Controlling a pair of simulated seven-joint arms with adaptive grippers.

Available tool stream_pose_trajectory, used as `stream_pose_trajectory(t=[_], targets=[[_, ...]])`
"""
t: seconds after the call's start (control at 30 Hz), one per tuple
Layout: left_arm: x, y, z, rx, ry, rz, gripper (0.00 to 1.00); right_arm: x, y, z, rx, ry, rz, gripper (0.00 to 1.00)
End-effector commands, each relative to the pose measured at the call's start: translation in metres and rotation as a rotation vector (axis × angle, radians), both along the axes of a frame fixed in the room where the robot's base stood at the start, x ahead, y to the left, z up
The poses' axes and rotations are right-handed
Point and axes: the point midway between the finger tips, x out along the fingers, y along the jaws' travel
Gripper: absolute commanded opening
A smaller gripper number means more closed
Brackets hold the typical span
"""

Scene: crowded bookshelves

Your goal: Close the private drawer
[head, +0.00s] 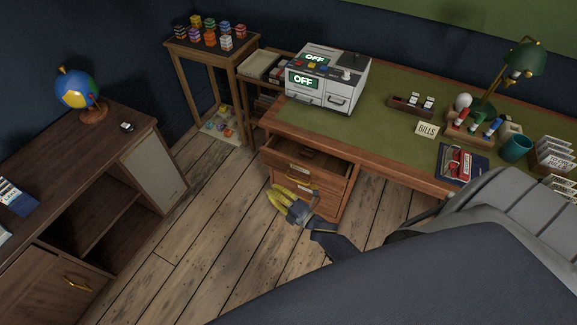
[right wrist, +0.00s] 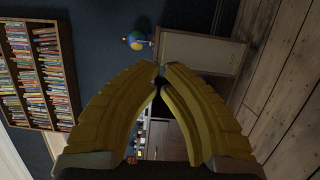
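The wooden desk's top drawer (head: 299,167) stands pulled out in the head view, its open inside partly visible. It has a pale label too small to read, so I cannot tell whether it is the private drawer. A brass handle (head: 301,179) shows just below it. My right gripper (head: 277,192) has yellow fingers and is in front of and below the open drawer, apparently not touching it. In the right wrist view my right gripper (right wrist: 160,70) has its fingertips together with nothing seen between them. My left gripper is not in view.
The desk (head: 385,140) carries an OFF machine (head: 325,78), a green lamp (head: 524,58) and a teal mug (head: 516,148). A side table (head: 215,58) holds small colored blocks. A cabinet with a globe (head: 77,89) stands left. Wooden floor (head: 215,225) between them is clear.

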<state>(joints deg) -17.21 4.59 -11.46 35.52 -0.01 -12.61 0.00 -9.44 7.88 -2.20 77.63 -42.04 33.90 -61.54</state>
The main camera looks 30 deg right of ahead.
Motion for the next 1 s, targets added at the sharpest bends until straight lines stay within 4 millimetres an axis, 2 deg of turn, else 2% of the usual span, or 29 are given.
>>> stream_pose_trajectory(t=[0.03,0.2,0.43,0.57,0.73,0.87,1.0], targets=[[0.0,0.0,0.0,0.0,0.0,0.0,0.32,0.013,0.017,-0.002,-0.026,0.017,-0.009,0.0],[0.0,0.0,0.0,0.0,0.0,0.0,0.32,0.047,0.064,-0.018,-0.175,0.112,-0.06,0.0],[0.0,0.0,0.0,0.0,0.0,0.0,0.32,0.077,0.103,-0.033,-0.42,0.244,-0.156,0.0],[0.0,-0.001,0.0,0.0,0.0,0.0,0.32,0.085,0.112,-0.036,-0.569,0.315,-0.224,0.0],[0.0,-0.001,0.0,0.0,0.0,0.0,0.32,0.085,0.11,-0.034,-0.771,0.407,-0.328,0.0],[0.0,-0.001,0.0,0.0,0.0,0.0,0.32,0.076,0.1,-0.028,-0.928,0.479,-0.419,0.0],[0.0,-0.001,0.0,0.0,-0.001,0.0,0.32,0.058,0.08,-0.021,-1.099,0.561,-0.528,0.0]])
